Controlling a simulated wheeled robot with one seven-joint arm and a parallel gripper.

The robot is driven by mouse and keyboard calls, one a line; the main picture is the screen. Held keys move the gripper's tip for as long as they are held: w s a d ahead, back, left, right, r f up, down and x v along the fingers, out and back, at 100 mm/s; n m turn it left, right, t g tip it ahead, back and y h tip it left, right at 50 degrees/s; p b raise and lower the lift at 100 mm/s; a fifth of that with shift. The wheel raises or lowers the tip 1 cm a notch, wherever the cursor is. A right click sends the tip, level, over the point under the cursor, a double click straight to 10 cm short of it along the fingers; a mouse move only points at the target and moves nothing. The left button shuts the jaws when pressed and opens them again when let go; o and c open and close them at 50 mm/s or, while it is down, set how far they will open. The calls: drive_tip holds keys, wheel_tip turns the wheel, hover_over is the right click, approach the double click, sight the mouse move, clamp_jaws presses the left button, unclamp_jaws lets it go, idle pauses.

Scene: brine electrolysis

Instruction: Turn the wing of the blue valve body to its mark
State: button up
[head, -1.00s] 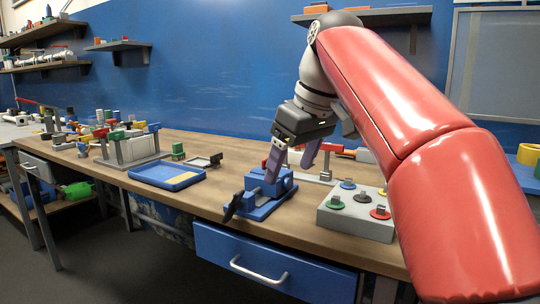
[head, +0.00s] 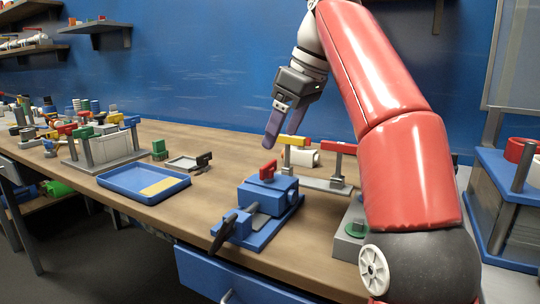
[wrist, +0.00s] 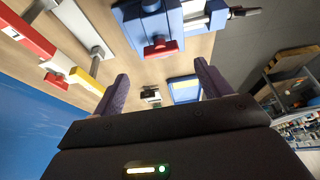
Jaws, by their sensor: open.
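The blue valve body (head: 270,190) sits clamped in a blue vise (head: 262,230) near the table's front edge. Its red wing (head: 268,170) stands on top. In the wrist view the red wing (wrist: 160,47) shows ahead of the fingers, against the blue body (wrist: 152,22). The mark cannot be made out. My gripper (head: 279,136) is open and empty, with its fingers pointing down, above and apart from the wing. In the wrist view, a clear gap shows between the spread fingers (wrist: 162,88).
Behind the vise, a grey stand (head: 318,183) carries parts with a yellow handle (head: 295,141) and a red handle (head: 343,147). A blue tray (head: 120,186) lies to the left. A grey box (head: 347,245) is partly hidden by my arm. Bare tabletop lies between tray and vise.

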sight(270, 163)
drive_tip(key=shift+x, duration=3.5)
drive_tip(key=shift+s+f, duration=0.1)
drive_tip(key=shift+s, duration=0.05)
drive_tip(key=c, duration=1)
